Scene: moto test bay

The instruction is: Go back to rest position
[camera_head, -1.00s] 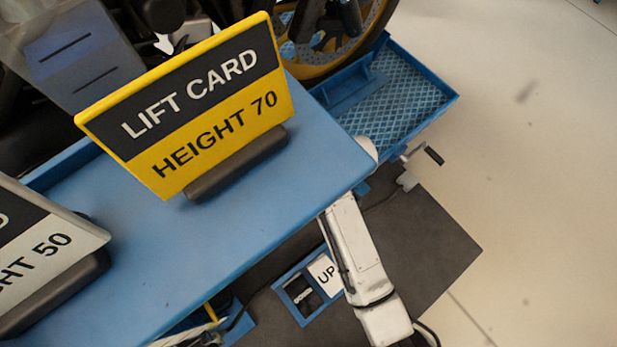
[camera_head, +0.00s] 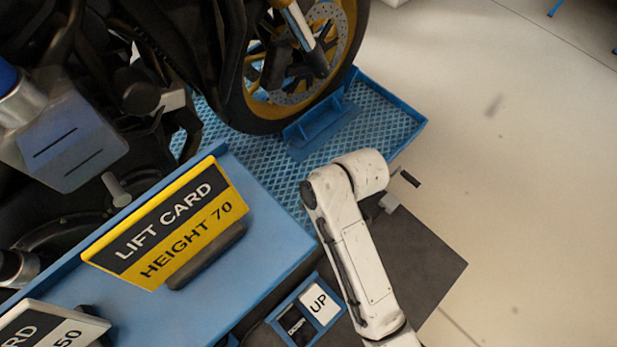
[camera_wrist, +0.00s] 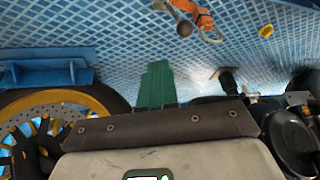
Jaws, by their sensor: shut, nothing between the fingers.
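My gripper (camera_wrist: 158,70) shows in the wrist view as two green fingers pressed together beyond a dark bar and a pale housing. It holds nothing. A blue mesh platform fills the background behind the fingers. In the head view my white arm rises from the lower edge and bends at a joint beside the platform. The gripper itself cannot be made out there.
A yellow lift card (camera_head: 165,228) reading HEIGHT 70 and a white card (camera_head: 50,328) stand on a blue bench (camera_head: 262,228). An UP button (camera_head: 319,303) lies near my arm. A motorcycle wheel (camera_head: 277,108) stands on the blue mesh platform (camera_head: 393,122). The right floor is clear.

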